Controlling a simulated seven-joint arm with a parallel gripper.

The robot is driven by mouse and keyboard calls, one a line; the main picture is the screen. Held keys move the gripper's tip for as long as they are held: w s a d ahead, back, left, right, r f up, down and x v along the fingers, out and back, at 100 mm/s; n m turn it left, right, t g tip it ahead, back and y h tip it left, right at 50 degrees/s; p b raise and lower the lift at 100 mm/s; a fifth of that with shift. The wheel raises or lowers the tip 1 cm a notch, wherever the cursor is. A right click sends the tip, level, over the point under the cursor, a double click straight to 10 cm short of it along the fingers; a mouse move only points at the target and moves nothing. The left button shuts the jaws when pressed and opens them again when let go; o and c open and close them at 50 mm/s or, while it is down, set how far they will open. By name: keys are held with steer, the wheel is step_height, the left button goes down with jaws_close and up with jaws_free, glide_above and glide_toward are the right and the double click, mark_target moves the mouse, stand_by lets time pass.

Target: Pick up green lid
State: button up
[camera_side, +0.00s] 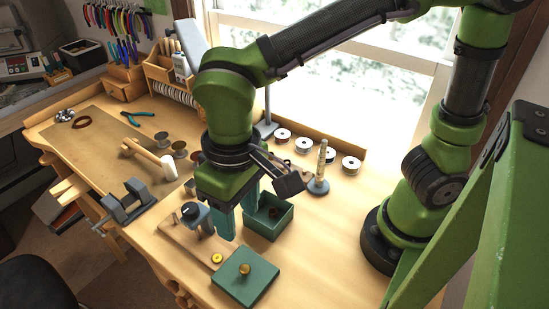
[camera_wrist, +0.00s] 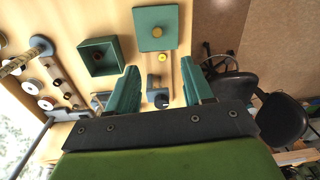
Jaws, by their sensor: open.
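The green lid (camera_side: 244,276) is a flat square plate with a round brass knob, lying on the bench at its front edge. It also shows in the wrist view (camera_wrist: 172,22) at the top, beyond my fingertips. My gripper (camera_side: 238,218) points down with its teal fingers apart and empty, above the bench and behind the lid. In the wrist view my gripper (camera_wrist: 162,85) has a wide gap between its fingers. An open green box (camera_side: 268,217) stands just right of my gripper; its contents are hard to make out. It shows at the upper left in the wrist view (camera_wrist: 101,57).
A small grey-and-black device (camera_side: 197,218) stands left of my gripper, with a brass disc (camera_side: 216,258) near the lid. A mallet (camera_side: 150,157), a vise (camera_side: 127,203) and pliers (camera_side: 137,117) lie further left. Spools (camera_side: 303,145) and a ring post (camera_side: 321,172) stand behind. The bench right of the lid is clear.

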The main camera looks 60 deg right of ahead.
mark_target(245, 268)
steer(key=shift+m, duration=0.7)
step_height(245, 268, down, 16)
steer(key=shift+w+f, duration=0.1)
steer(key=shift+w, duration=0.05)
jaws_close()
